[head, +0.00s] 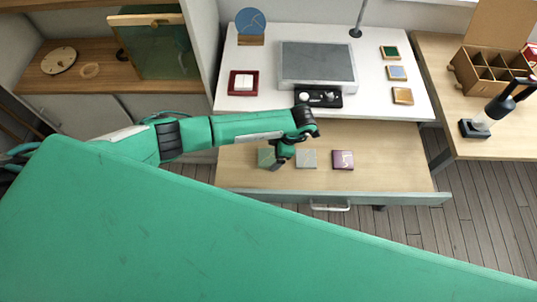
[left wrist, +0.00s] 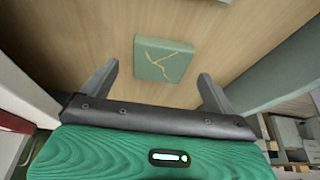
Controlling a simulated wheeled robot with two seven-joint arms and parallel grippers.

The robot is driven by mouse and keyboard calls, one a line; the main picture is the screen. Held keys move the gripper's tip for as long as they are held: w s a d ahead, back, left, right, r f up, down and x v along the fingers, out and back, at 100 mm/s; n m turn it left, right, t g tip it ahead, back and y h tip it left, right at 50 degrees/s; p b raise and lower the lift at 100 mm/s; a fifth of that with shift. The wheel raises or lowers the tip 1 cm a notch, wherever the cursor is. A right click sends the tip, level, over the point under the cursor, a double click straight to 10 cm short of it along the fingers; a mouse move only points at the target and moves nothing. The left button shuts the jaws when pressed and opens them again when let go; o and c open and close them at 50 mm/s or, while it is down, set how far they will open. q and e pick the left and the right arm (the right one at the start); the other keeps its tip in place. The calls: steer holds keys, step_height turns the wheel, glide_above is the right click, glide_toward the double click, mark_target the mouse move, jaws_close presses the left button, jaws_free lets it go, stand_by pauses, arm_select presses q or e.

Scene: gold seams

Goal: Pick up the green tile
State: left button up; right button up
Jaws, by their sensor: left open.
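The green tile (head: 265,157) lies flat at the left of a row of tiles in the open wooden drawer (head: 235,178). In the left wrist view the green tile (left wrist: 155,62) shows branching gold seams on its face. My left gripper (head: 280,163) is over the drawer beside the green tile and partly covers its right side in the head view. In the left wrist view its two fingers (left wrist: 158,70) are spread wide and empty, with the tile beyond them, between their tips. My right gripper is in neither view.
A grey tile (head: 307,158) and a purple tile (head: 343,159) lie to the right in the same drawer. The drawer front (head: 385,197) bounds it. The white worktop (head: 375,103) above holds a grey slab (head: 317,62), a red tray (head: 233,85) and small tiles.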

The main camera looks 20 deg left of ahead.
arm_select(q)
steer(key=shift+s+a+f, duration=0.1)
steer(key=shift+a+f, duration=0.1)
steer(key=shift+f, duration=0.35)
steer(key=shift+a+f, duration=0.15)
steer(key=shift+f, duration=0.25)
steer(key=c, duration=1.1)
steer(key=shift+c, duration=0.2)
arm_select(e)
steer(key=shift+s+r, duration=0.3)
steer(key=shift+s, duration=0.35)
